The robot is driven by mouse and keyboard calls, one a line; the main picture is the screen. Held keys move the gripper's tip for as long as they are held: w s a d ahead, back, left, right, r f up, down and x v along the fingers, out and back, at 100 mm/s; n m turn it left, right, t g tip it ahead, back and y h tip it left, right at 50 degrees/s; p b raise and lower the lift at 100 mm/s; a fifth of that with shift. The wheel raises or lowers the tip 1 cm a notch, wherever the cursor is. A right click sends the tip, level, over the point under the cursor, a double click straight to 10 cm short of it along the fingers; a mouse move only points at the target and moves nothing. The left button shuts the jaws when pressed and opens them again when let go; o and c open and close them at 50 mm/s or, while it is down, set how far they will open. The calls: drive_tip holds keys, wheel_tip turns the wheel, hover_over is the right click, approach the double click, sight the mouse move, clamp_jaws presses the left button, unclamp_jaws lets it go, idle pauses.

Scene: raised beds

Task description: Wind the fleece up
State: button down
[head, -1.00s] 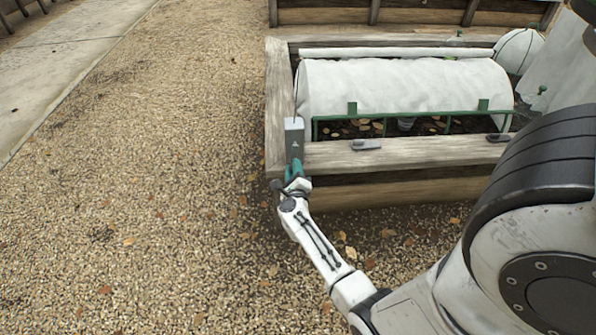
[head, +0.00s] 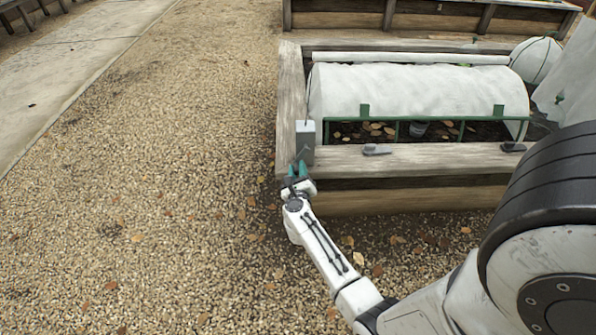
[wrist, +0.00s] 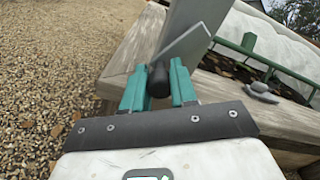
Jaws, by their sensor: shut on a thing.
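The white fleece (head: 420,90) is draped over hoops in the raised bed, in the head view. Its front edge hangs near a green rail (head: 450,119), with dark soil showing below. A grey winder box (head: 305,140) stands on the bed's front left corner. In the wrist view a flat grey crank arm (wrist: 185,50) carries a black knob (wrist: 158,80). My gripper (wrist: 158,82) has its teal fingers on both sides of this knob, shut on it. In the head view my gripper (head: 298,170) is just in front of the box. The knob is too small to make out there.
The bed's wooden front board (head: 410,160) carries a small dark grey fitting (head: 376,149) and another (head: 513,147). A white tube (head: 410,57) lies behind the fleece. A round white cover (head: 536,60) stands back right. Open gravel lies to the left.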

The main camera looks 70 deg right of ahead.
drive_tip(key=shift+f, duration=0.1)
drive_tip(key=c, duration=0.9)
unclamp_jaws()
drive_tip(key=p+v, duration=0.2)
drive_tip(key=v, duration=0.8)
drive_tip(key=shift+s+a+p, duration=0.15)
drive_tip(key=shift+a+p, duration=0.2)
